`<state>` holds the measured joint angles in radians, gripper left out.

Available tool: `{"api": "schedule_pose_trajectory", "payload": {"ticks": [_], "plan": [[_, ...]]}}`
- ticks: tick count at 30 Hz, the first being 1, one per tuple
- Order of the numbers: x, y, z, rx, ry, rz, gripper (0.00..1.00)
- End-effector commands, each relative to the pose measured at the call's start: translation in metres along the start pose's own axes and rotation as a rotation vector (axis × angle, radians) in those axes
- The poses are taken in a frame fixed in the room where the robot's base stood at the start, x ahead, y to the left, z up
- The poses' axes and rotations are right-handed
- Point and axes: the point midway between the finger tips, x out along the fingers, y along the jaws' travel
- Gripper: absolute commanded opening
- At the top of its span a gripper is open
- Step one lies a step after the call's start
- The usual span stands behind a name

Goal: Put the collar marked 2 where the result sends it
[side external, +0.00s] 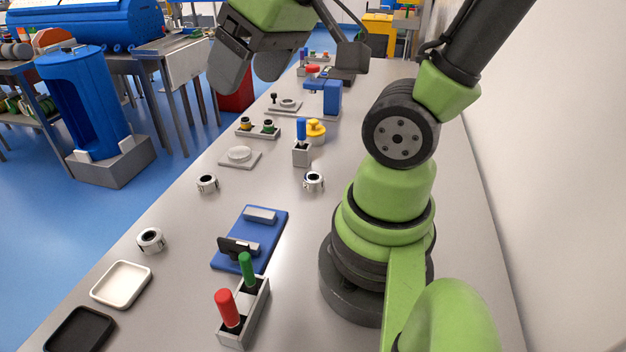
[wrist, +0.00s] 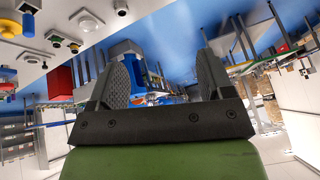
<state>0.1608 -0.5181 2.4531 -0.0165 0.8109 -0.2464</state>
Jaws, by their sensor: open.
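Three short silver collars stand apart on the grey bench in the side view: a near-left collar (side external: 150,240), a middle-left collar (side external: 207,183) and a right collar (side external: 314,181). Dark marks show on them, but I cannot read which is 2. A go/no-go style holder (side external: 245,318) carries a red-handled plug (side external: 228,308) and a green-handled plug (side external: 247,268). A white tray (side external: 121,285) and a black tray (side external: 80,331) lie at the near left; both look empty. My gripper (side external: 250,78) is open and empty, high above the bench's far-left side; its fingers (wrist: 163,78) also show in the wrist view.
A blue fixture (side external: 264,240) with a black clamp lies mid-bench. Behind are a blue-topped pin block (side external: 302,153), a yellow knob (side external: 316,130), a plate with a white disc (side external: 240,157) and a button block (side external: 258,131). A wall bounds the right.

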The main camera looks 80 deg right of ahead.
Motion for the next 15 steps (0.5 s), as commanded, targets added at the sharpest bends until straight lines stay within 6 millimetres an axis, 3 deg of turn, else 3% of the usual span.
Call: {"api": "schedule_pose_trajectory", "payload": {"ticks": [3, 7, 11, 15], "plan": [[0.032, 0.041, -0.015, -0.111, -0.106, 0.104, 0.74], [0.064, 0.091, -0.016, -0.251, -0.232, 0.156, 0.74], [0.095, 0.143, -0.001, -0.384, -0.364, 0.148, 0.74], [0.121, 0.187, 0.028, -0.503, -0.471, 0.091, 0.74]]}}
